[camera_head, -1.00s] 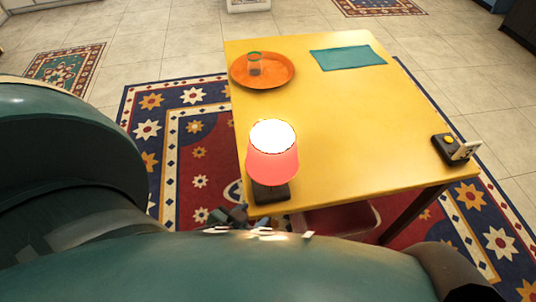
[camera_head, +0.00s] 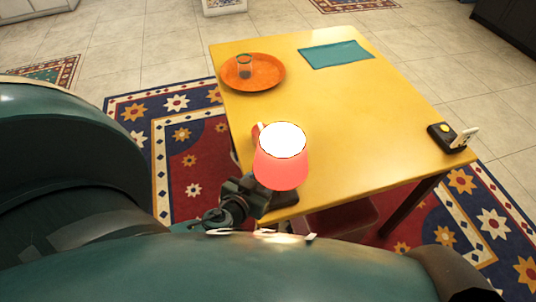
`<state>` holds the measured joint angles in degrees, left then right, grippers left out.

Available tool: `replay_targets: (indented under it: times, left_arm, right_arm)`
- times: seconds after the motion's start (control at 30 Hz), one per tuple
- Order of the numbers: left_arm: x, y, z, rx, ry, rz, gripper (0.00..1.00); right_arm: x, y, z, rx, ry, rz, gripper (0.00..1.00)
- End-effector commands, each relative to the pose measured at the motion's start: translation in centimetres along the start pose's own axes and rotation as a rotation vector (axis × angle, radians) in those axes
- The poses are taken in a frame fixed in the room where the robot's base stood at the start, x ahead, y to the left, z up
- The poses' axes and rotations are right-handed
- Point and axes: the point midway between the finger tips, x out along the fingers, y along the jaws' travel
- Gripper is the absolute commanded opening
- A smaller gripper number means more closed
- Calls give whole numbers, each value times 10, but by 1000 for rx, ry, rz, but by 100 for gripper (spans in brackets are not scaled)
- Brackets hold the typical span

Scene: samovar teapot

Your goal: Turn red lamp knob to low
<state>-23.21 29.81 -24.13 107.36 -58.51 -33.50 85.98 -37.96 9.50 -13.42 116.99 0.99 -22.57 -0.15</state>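The red lamp (camera_head: 281,168) stands near the left front corner of the yellow table. Its shade is lit, with a bright white top. Its dark base (camera_head: 286,199) shows partly below the shade. I cannot make out the knob. A dark gripper (camera_head: 246,193), apparently my left, is at the left side of the lamp base, low by the table's edge. It overlaps the base in the picture, so I cannot tell whether it touches, or whether its fingers are open. My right gripper is not in view.
The yellow table (camera_head: 350,130) is clear in the middle. A small orange thing (camera_head: 256,132) peeks out behind the shade.

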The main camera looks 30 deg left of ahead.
Motion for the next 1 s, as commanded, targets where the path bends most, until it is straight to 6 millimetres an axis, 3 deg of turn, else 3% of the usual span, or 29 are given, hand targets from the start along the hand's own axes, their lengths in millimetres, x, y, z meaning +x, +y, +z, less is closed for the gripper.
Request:
replay_targets:
  times: [0.1, 0.3, 0.63, 1.0]
  left_arm:
    - [19, 0, -2, 0, 1, 0, 46]
    - [37, 0, 0, 0, 0, 0, 46]
    - [40, 0, 1, -1, -2, 1, 46]
    - [40, 0, 1, -1, -2, 0, 16]
  right_arm:
    - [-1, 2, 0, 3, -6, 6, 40]
    - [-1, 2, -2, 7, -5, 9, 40]
    - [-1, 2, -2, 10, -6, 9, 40]
    - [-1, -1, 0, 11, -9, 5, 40]
